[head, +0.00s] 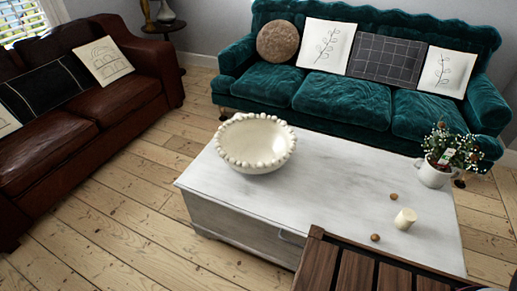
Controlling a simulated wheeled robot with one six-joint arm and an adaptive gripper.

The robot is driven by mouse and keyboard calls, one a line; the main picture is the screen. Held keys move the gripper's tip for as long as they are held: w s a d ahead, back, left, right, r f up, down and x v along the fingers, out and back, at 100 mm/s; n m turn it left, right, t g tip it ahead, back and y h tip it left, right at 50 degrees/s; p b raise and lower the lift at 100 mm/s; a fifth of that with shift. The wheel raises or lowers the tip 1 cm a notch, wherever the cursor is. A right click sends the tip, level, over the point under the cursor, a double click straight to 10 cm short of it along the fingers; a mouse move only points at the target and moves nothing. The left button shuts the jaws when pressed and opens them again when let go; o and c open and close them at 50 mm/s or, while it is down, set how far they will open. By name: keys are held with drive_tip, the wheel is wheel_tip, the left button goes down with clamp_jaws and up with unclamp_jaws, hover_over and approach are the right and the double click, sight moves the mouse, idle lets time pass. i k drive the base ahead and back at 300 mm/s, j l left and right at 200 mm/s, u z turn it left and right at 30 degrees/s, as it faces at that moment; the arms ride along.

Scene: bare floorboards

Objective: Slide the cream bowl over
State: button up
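The cream bowl (254,146) stands upright near the far left end of a white coffee table (325,178). It is wide and round, with a beaded rim, and looks empty inside. It sits close to the table's far edge, with bare tabletop to its right and in front. My gripper does not show in the head view.
A brown slatted wooden piece (355,270) covers the near edge. A teal sofa (340,96) stands behind, a brown leather sofa (130,97) left.

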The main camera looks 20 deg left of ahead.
sight(262, 144)
drive_tip(key=i+j, duration=0.1)
drive_tip(key=j, duration=0.3)
drive_tip(key=i+j, duration=0.1)
drive_tip(key=j, duration=0.25)
drive_tip(key=i+j, duration=0.1)
drive_tip(key=j, duration=1.35)
drive_tip(key=i+j, duration=0.15)
drive_tip(key=j, duration=1.35)
drive_tip(key=i, duration=0.05)
